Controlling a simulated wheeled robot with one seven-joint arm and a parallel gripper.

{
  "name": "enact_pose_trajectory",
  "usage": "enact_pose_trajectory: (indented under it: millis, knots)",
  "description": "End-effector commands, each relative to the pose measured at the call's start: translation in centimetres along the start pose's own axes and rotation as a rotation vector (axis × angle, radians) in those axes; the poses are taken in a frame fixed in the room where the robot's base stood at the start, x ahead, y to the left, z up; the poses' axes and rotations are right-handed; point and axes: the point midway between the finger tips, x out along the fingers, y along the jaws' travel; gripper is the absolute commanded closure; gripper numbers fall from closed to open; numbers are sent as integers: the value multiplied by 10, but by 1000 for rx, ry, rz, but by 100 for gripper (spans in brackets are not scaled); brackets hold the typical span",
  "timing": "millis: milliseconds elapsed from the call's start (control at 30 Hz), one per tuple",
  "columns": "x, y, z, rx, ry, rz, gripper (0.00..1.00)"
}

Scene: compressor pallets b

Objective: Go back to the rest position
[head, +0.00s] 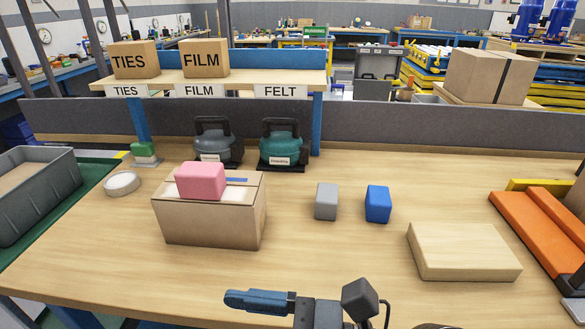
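My gripper (242,300) is at the bottom of the head view, in front of the table's near edge. Its blue finger part points left, and a dark block of my arm shows to its right. I see it from the side, so whether the fingers are apart is not clear. Nothing shows held at its tip. It is apart from the cardboard box (210,220) on the wooden table (320,265). A pink block (201,181) rests on top of that box.
A grey block (326,201), a blue block (378,204) and a pale wooden slab (463,252) stand on the table. Two dark-handled machines (282,147) are behind. A grey bin (38,190) is left, an orange piece (540,235) right. The front middle is clear.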

Motion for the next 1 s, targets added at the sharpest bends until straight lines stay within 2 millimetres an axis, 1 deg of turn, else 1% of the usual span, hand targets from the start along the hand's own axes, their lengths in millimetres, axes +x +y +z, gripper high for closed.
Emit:
enact_pose_trajectory:
  millis: [167, 367, 467, 567, 667, 700, 767, 800, 867, 900, 1000]
  knots:
    - [-9, -2, -18, -60, 40, -77, 12]
    - [-26, -4, -46, -167, 118, -190, 12]
    - [-40, -4, -63, -246, 179, -260, 12]
    - [-58, -1, -84, -346, 267, -335, 12]
    - [-86, 6, -108, -484, 399, -418, 12]
    - [-99, 10, -117, -554, 466, -450, 12]
    - [-121, 18, -130, -666, 577, -485, 12]
    - [-135, 24, -138, -742, 656, -503, 12]
    - [-157, 34, -146, -857, 774, -514, 12]
    - [-171, 42, -149, -937, 856, -513, 12]
    - [-205, 63, -153, -1134, 1061, -481, 12]
